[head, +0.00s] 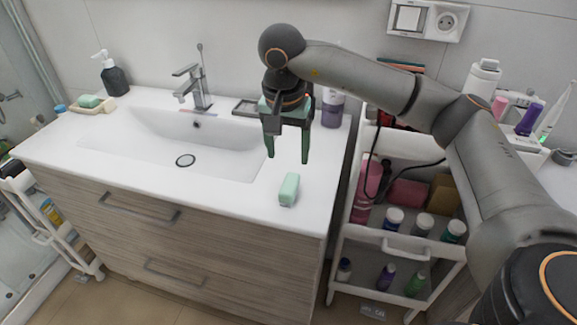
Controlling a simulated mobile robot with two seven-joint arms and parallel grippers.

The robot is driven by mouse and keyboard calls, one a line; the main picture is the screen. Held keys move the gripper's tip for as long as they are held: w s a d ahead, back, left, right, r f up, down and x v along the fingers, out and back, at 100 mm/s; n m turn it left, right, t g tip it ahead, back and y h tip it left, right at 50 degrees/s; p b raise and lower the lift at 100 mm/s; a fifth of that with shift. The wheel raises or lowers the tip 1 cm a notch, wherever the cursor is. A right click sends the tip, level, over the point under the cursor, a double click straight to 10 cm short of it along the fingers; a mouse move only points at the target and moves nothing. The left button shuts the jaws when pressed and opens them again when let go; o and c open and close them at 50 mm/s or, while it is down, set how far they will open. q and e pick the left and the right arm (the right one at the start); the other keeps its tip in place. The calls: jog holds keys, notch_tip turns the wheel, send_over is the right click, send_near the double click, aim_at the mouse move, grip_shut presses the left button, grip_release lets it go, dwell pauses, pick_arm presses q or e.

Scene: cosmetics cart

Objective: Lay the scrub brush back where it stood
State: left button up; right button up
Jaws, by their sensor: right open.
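A pale green block with a lighter base (289,189), which may be the scrub brush, lies on the white countertop right of the basin, near the front edge. Bristles cannot be made out. My right gripper (288,158) points down above and slightly behind it, with its two green fingers apart and nothing between them. The fingers look clear of the block. A second pale green piece (90,101) rests in a beige dish at the counter's back left. My left gripper is not in view.
The sink basin (160,138) and its faucet (195,88) are left of my gripper. A purple-labelled bottle (332,108) and a dark tray (247,107) stand behind it. A white cart (395,240) with several bottles stands right of the vanity. The counter around the block is clear.

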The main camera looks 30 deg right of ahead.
jog(key=s+a+f+m+g+y, duration=0.1)
jog(key=s+a+f+y, duration=0.2)
jog(key=a, duration=0.5)
jog(key=s+a+f+m+g+y, duration=0.15)
jog(key=a+y, duration=0.25)
jog(key=a, duration=0.4)
jog(key=s+a+f+m+g+y, duration=0.1)
jog(key=s+a+f+y, duration=0.2)
jog(key=a, duration=0.4)
jog(key=a+r+m+t+y, duration=0.4)
jog(key=a+r+m+y, duration=0.35)
jog(key=m+y, duration=0.55)
jog(key=w+d+f+m+t+h, duration=0.3)
jog(key=d+f+m+t+h, duration=0.3)
jog(key=m, duration=0.8)
jog(key=w+d+f+m+t+h, duration=0.25)
jog(key=f+m+t+h, duration=0.3)
jog(key=m+t, duration=0.55)
jog(key=s+d+f+m+g+h, duration=0.4)
jog(key=s+f+m, duration=0.4)
jog(key=f, duration=0.4)
jog(key=s+d+f+m+g+h, duration=0.4)
jog(key=s+f+m, duration=0.4)
jog(key=f+m, duration=0.2)
jog(key=shift+s+d+f+g, duration=0.3)
jog(key=shift+d+f+g, duration=0.35)
jog(key=shift+d+f, duration=0.45)
